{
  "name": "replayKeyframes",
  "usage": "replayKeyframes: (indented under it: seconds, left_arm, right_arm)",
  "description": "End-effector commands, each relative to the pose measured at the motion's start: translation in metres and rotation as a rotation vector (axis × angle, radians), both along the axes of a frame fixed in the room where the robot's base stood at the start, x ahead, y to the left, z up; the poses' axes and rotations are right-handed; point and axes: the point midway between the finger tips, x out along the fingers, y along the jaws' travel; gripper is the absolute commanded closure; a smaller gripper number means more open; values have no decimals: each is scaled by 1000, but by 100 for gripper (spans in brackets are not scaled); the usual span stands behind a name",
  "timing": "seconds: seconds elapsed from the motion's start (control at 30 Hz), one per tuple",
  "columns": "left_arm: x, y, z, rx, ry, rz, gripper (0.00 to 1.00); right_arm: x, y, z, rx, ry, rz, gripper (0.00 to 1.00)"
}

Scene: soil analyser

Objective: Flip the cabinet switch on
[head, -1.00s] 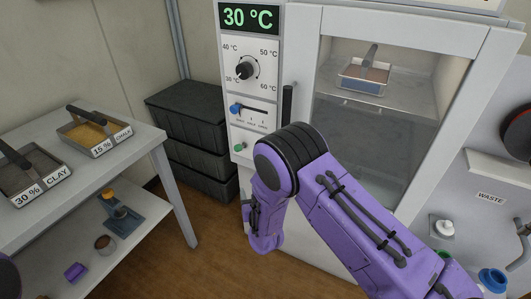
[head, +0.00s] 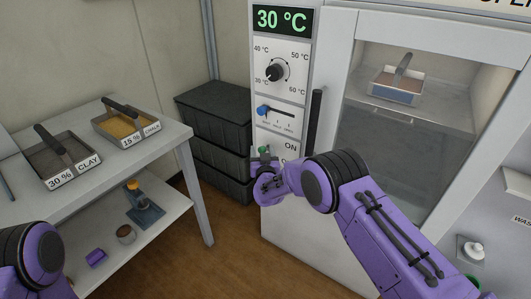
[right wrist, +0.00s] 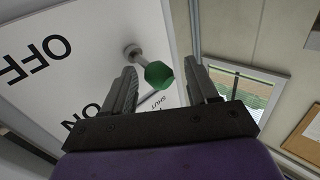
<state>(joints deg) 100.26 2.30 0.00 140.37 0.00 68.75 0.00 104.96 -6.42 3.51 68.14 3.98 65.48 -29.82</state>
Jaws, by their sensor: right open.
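The cabinet switch is a short metal lever with a green tip (head: 264,149), low on the white control panel, beside the "ON" lettering. In the right wrist view its green tip (right wrist: 159,75) shows between the two fingers, with gaps on both sides. My right gripper (head: 264,166) is open at the switch; whether a finger touches it I cannot tell. The panel (right wrist: 95,55) carries "OFF" and "ON" lettering. The cabinet (head: 335,150) has its glazed door closed. My left arm shows at the lower left; its gripper is out of view.
A dark vertical door handle (head: 314,122) stands just right of the switch. Above are a blue slider (head: 263,111) and a black dial (head: 276,72). Black crates (head: 212,125) are stacked to the left. A white table (head: 165,137) with soil trays stands farther left.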

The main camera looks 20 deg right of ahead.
Motion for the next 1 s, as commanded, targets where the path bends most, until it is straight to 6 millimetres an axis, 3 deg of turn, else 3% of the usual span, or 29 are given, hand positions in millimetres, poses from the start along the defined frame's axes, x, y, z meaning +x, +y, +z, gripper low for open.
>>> replayKeyframes:
  seconds: [0.07,0.23,0.53,0.83,0.87,0.9,0.93,1.0]
  left_arm:
    - [0,0,0,0,0,0,25]
    - [0,0,0,0,0,0,25]
    - [0,0,13,0,0,0,25]
    - [0,0,13,0,0,0,25]
    - [0,0,13,0,0,0,25]
    - [0,0,13,0,0,0,25]
    - [0,0,13,0,0,0,25]
    - [0,0,13,0,0,0,25]
  right_arm:
    - [0,0,0,0,0,-1,41]
    - [0,0,0,0,0,0,93]
    - [2,-2,11,102,80,1,93]
    - [2,-1,9,129,99,4,93]
    - [2,-1,9,129,99,4,60]
    - [2,-1,9,129,98,4,47]
    - [2,-1,10,129,98,3,41]
    - [2,-2,9,128,98,1,41]
